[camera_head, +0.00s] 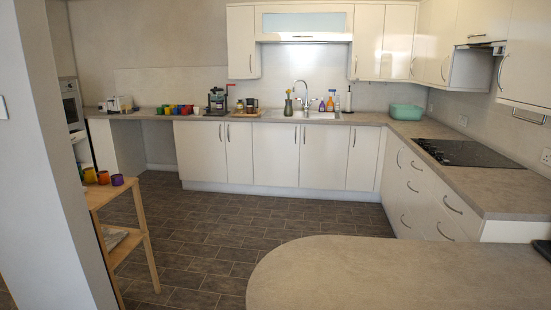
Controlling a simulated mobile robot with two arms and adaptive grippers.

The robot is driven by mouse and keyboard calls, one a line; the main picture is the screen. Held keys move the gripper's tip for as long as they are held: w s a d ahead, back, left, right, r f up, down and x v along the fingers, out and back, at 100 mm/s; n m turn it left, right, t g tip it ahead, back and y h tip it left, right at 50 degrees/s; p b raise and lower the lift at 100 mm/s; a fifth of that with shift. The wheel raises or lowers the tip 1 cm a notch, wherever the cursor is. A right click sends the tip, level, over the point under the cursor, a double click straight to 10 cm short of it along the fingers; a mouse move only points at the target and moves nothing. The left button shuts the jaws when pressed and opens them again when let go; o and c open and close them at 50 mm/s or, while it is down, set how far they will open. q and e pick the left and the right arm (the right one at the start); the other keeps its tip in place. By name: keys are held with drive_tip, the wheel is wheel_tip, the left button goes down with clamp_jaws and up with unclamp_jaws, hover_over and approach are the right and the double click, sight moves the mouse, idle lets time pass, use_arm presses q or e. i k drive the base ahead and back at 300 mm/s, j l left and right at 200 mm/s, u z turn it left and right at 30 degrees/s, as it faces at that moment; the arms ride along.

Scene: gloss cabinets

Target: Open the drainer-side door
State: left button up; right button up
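The sink (319,115) is set in the far counter, with a curved tap behind it. Below it are white gloss base doors with upright bar handles: one below the sink's left part (275,158), one below its right part (322,160), and one further right (362,162). All these doors look shut. I cannot clearly tell which side of the sink is the drainer. Neither of my grippers is in view.
Grey tiled floor (215,240) lies clear before the doors. A rounded worktop (400,280) fills the near right. A wooden shelf stand (140,240) and a pale wall (50,180) stand left. Drawers (425,200) and a black hob (465,152) are right.

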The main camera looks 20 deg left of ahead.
sight(277, 146)
drive_tip(key=i+j+u, duration=0.3)
drive_tip(key=j+u, duration=0.15)
drive_tip(key=j, duration=0.35)
drive_tip(key=i+j+u, duration=0.45)
drive_tip(key=j, duration=0.25)
drive_tip(key=i+j+u, duration=0.45)
drive_tip(key=i+j+z, duration=0.15)
drive_tip(key=i+z, duration=0.2)
drive_tip(key=i, duration=0.15)
drive_tip(key=i+j+z, duration=0.4)
drive_tip(key=i+l+z, duration=0.1)
drive_tip(key=i, duration=0.6)
drive_tip(key=i+l+z, duration=0.15)
drive_tip(key=i, duration=0.55)
drive_tip(key=i+l+z, duration=0.1)
drive_tip(key=i, duration=0.6)
drive_tip(key=i+z, duration=0.15)
drive_tip(key=i, duration=0.6)
drive_tip(key=i+j+z, duration=0.1)
drive_tip(key=i, duration=0.6)
drive_tip(key=i+j+z, duration=0.15)
drive_tip(key=i, duration=0.55)
